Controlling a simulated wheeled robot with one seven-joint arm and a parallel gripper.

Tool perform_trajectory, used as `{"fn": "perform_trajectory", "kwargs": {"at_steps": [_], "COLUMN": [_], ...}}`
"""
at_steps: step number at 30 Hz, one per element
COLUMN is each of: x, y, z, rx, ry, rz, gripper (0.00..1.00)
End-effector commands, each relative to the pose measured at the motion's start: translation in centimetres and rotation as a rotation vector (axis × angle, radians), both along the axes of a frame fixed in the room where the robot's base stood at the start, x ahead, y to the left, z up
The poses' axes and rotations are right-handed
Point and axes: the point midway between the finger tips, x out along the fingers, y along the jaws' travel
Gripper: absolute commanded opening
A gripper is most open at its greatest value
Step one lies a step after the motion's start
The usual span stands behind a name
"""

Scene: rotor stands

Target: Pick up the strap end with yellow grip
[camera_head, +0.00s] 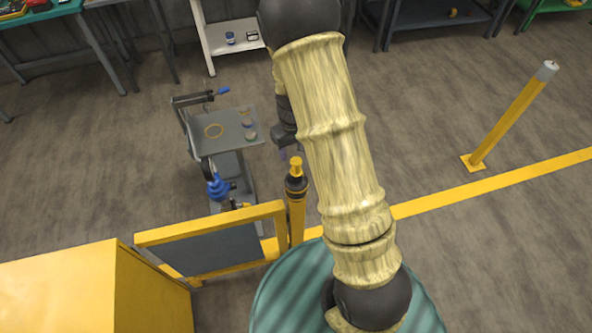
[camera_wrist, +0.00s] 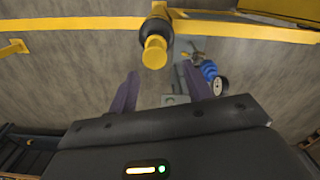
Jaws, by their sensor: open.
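The yellow grip (camera_head: 296,166) stands up from the black head (camera_head: 296,185) of a yellow post, just right of the framed barrier; I see no strap. In the wrist view the round yellow grip (camera_wrist: 154,54) shows with the black collar behind it. My gripper (camera_head: 284,153) is open and empty, a little up and left of the grip in the head view. In the wrist view its two purple fingers (camera_wrist: 160,90) are spread, and the grip lies beyond their tips, roughly centred between them and not touching.
A grey cart (camera_head: 235,132) with small items stands behind the grip. A framed yellow barrier (camera_head: 215,245) and a yellow cabinet (camera_head: 120,295) are at left. Another yellow post (camera_head: 508,118) with a grey top stands at right. The floor between is clear.

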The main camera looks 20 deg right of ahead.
Motion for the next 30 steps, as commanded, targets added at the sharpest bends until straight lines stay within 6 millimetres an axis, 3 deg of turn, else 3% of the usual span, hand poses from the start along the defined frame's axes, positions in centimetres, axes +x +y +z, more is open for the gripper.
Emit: {"fn": "perform_trajectory", "kwargs": {"at_steps": [14,30], "x": [-0.1,-0.4], "y": [-0.1,-0.6], "z": [-0.7,-5.6], "rx": [0.001,0.001], "ry": [0.001,0.001], "rz": [0.0,0.002], "gripper": [0.5,0.5]}}
